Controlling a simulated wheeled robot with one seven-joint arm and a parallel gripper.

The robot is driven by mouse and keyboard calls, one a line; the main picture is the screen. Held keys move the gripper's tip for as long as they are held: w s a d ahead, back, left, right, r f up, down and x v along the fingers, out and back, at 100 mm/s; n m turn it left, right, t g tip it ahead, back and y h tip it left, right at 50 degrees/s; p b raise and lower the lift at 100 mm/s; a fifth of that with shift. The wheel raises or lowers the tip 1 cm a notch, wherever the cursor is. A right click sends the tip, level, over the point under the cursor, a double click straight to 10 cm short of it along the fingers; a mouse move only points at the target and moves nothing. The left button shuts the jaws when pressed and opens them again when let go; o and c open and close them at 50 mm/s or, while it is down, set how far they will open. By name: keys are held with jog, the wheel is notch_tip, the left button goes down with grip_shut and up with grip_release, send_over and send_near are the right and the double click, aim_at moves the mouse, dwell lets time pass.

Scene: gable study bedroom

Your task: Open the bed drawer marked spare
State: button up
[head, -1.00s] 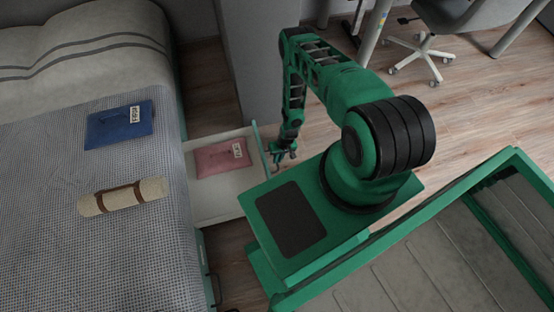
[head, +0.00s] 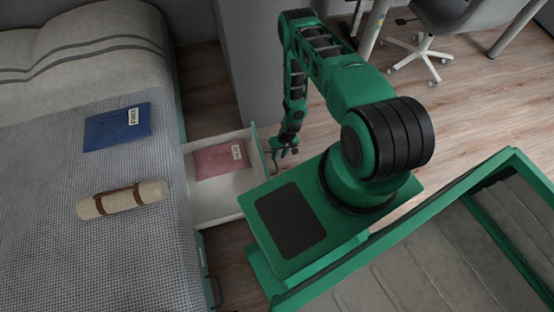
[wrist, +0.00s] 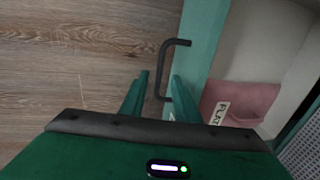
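No drawer mark "spare" is readable. The drawer's dark bar handle (wrist: 177,42) shows in the wrist view on the green drawer front (wrist: 203,50). My gripper (head: 285,150) is just outside this front. In the wrist view, my gripper (wrist: 160,80) has its two fingers apart, with the handle's bar between them in the picture and a gap on each side. I cannot tell how deep the bar sits between them.
Another handle (head: 215,290) shows lower on the bed side. A grey partition (head: 250,70) stands behind the open drawer. Wooden floor (head: 460,100) is clear toward the chair (head: 425,45).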

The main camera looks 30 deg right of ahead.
jog(key=shift+s+d+r, duration=0.1)
jog(key=shift+d+r, duration=0.05)
jog(key=shift+r, duration=0.75)
jog(key=shift+d+r, duration=0.2)
jog(key=shift+r, duration=0.65)
jog(key=shift+s+d+r, duration=0.1)
jog(key=shift+d+r, duration=0.05)
jog(key=shift+r, duration=0.75)
jog(key=shift+w, duration=0.1)
